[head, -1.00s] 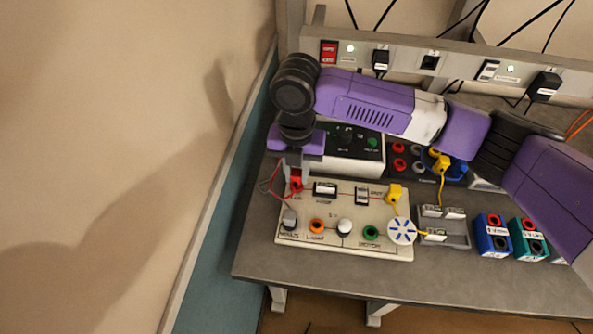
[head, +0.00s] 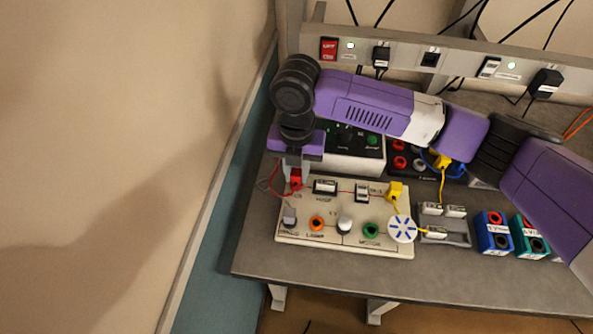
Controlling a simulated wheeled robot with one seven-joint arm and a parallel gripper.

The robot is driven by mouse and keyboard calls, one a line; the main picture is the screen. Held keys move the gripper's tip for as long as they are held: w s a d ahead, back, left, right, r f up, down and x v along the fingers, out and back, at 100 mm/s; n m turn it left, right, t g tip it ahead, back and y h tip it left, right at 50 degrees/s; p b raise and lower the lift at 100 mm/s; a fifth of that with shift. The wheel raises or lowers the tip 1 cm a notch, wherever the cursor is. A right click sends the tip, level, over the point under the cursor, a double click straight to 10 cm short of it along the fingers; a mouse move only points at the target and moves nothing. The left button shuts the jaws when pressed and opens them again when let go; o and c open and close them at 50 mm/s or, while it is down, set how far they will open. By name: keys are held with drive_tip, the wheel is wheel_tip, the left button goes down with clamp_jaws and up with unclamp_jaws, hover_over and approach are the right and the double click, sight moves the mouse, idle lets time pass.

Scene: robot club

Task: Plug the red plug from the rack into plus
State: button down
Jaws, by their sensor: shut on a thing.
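My gripper (head: 297,174) points down over the upper left corner of the pale circuit board (head: 331,241). It is shut on the red plug (head: 296,178), which shows as a small red block between the fingertips. A thin red lead (head: 273,180) curves from it to the left. The socket under the plug is hidden, and I cannot tell whether the plug touches the board or is seated. A yellow plug (head: 395,190) stands at the board's upper right. The rack (head: 398,168) with red sockets is behind, partly covered by my arm.
A white box with a dark face (head: 352,160) stands close behind the board. A grey tray (head: 455,240), a blue block (head: 494,235) and a teal block (head: 529,240) are to the right. The wall (head: 130,170) is close on the left. The front table strip is clear.

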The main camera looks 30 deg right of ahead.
drive_tip(key=shift+f, duration=0.35)
idle(1.1)
drive_tip(key=c, duration=1.1)
unclamp_jaws()
drive_tip(key=shift+r+b, duration=0.65)
drive_tip(key=shift+r, duration=3.25)
